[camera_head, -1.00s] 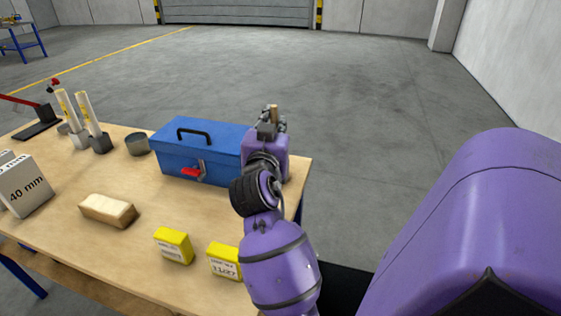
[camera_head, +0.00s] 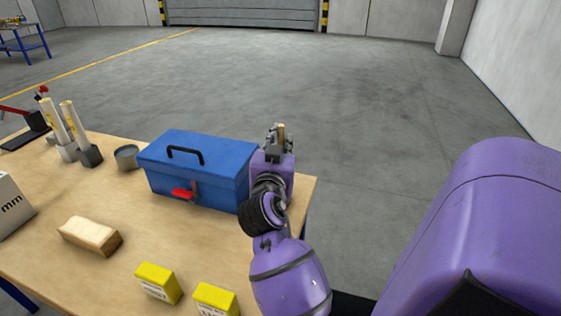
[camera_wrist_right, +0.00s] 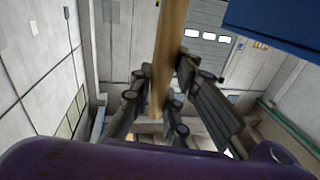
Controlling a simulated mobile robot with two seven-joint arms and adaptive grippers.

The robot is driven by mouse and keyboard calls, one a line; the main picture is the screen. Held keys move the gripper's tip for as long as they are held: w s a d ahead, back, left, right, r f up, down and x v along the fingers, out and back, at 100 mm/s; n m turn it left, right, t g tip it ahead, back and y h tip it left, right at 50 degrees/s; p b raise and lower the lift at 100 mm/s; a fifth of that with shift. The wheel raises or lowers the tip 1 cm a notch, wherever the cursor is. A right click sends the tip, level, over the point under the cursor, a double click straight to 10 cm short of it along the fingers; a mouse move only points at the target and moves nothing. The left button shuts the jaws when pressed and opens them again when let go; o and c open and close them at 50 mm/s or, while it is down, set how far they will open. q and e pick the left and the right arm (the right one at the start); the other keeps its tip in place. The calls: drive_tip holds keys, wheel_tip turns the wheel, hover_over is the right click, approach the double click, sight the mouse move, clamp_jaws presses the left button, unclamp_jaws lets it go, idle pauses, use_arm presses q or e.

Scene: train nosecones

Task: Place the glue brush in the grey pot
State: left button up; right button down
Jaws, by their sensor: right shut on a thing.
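My right gripper (camera_head: 278,140) is raised beside the right end of the blue toolbox. It is shut on a wooden stick, which I take to be the glue brush's handle (camera_head: 281,130). In the right wrist view the handle (camera_wrist_right: 172,35) runs between the fingers (camera_wrist_right: 163,82) and out of the top of the picture. The bristles cannot be made out. The grey pot (camera_head: 126,157) stands on the table left of the toolbox, well away from the gripper. My left gripper is out of view.
The blue toolbox (camera_head: 195,172) stands between the gripper and the pot. Two white tubes stand in holders (camera_head: 90,156) left of the pot. A wood-and-cream block (camera_head: 90,235) and two yellow boxes (camera_head: 158,282) lie nearer. The tabletop (camera_head: 190,235) before the toolbox is clear.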

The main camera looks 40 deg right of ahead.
wheel_tip(320, 180, down, 4)
drive_tip(key=shift+f, duration=0.1)
drive_tip(key=shift+f+b, duration=0.3)
drive_tip(key=shift+f, duration=0.15)
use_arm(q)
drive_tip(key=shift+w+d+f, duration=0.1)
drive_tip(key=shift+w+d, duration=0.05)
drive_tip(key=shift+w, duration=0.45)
use_arm(e)
drive_tip(key=shift+f, duration=0.2)
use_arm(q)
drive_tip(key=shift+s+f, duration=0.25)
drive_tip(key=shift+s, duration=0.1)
use_arm(e)
drive_tip(key=c, duration=1.7)
unclamp_jaws()
drive_tip(key=shift+r, duration=0.1)
